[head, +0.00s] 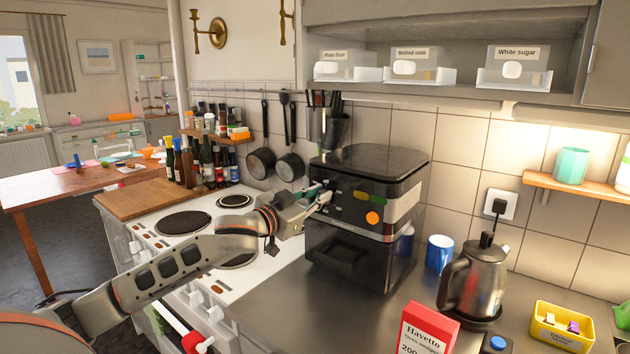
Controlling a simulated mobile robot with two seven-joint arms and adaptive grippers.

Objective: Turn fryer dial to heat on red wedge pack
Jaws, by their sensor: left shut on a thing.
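The black air fryer (345,242) stands on the steel worktop, its control panel facing front-left. The panel carries green and yellow marks and an orange round spot (372,218). My left gripper (321,199) reaches in from the left and is shut at the panel's left part, on what looks like the fryer dial; the fingers hide the dial and its setting. The red wedge pack (428,330) stands at the bottom front, reading "Havetto", "Oven wedges" and "200", with the rest cut off by the picture edge. My right gripper is out of view.
A blue mug (439,254) and a steel kettle (469,283) stand right of the fryer. A yellow tub (561,327) is at the right front. The white cooker (180,245) lies under my left arm. Pans (262,162) hang behind.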

